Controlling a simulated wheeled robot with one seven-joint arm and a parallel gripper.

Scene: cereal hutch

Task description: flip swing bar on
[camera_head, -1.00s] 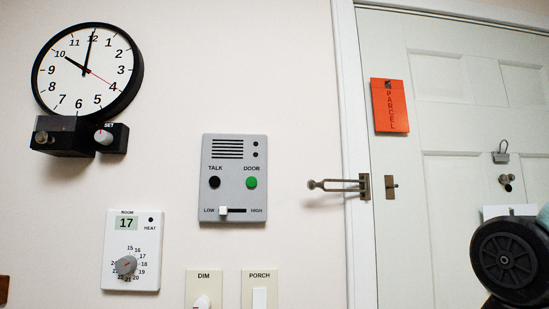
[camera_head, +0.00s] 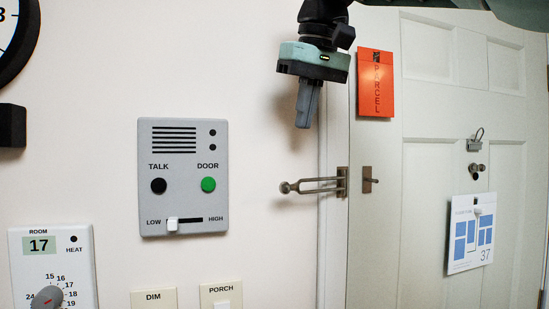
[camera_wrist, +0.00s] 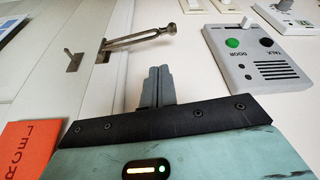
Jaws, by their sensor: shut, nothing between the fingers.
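The swing bar (camera_head: 318,186) is a metal U-shaped bar with a knob at its free end. It is hinged on the door frame and sticks out to the left over the wall, away from the door. Its small catch plate (camera_head: 369,179) is on the door to the right. My gripper (camera_head: 304,122) is shut and empty, pointing down, above the bar and apart from it. In the wrist view my gripper's fingers (camera_wrist: 156,72) are together, and the swing bar (camera_wrist: 145,37) shows beyond them with its knob towards the right.
A grey intercom (camera_head: 183,215) with a green door button is on the wall left of the bar. An orange parcel card (camera_head: 375,82) hangs on the door close to my gripper. A calendar sheet (camera_head: 470,246) and a hook (camera_head: 475,142) are on the door (camera_head: 420,225). The wall below the bar is clear.

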